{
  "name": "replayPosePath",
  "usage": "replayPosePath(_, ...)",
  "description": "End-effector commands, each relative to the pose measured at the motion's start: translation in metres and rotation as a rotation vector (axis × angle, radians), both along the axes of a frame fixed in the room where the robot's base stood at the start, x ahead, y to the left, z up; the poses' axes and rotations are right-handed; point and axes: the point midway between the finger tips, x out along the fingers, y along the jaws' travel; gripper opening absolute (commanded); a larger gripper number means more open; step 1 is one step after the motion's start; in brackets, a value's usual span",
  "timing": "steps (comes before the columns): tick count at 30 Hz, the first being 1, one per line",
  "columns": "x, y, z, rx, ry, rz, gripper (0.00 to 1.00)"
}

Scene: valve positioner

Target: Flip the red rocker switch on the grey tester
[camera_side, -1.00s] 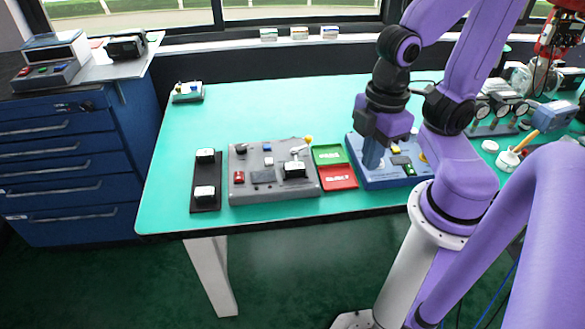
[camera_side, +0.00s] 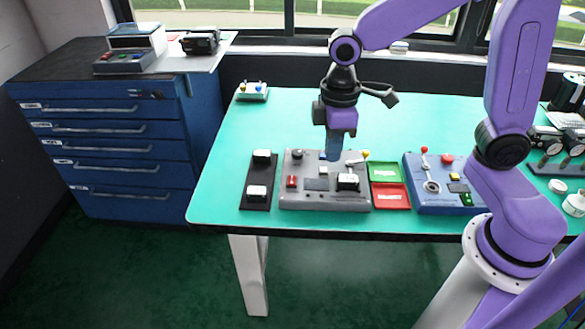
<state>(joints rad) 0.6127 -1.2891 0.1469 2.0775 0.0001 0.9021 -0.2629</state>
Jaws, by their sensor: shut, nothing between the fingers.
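The grey tester (camera_side: 330,198) lies flat on the green table left of centre. Its red rocker switch (camera_side: 292,182) sits on the left part of its top face; which way it is tilted is too small to tell. A dark display, a black block with a white top and a lever with a yellow knob are also on the tester. My gripper (camera_side: 332,156) points down over the tester's back part, to the right of and behind the red rocker switch. It is shut and empty. I cannot tell whether its tip touches the tester.
A black plate with two white-topped blocks (camera_side: 257,193) stands left of the tester. Green and red trays (camera_side: 391,196) and a blue box (camera_side: 437,200) with a red-knobbed lever stand to its right.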

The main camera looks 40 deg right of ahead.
Motion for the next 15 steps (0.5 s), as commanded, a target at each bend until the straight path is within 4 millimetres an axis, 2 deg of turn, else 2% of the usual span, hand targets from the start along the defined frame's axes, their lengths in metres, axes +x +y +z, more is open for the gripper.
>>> replayPosePath(1,0.015,0.0,-0.004,-0.003,0.003,-0.016,0.0)
replayPosePath(6,0.062,-0.003,-0.016,-0.006,0.005,-0.054,0.0)
replayPosePath(15,0.137,-0.026,-0.043,-0.009,0.011,-0.118,0.0)
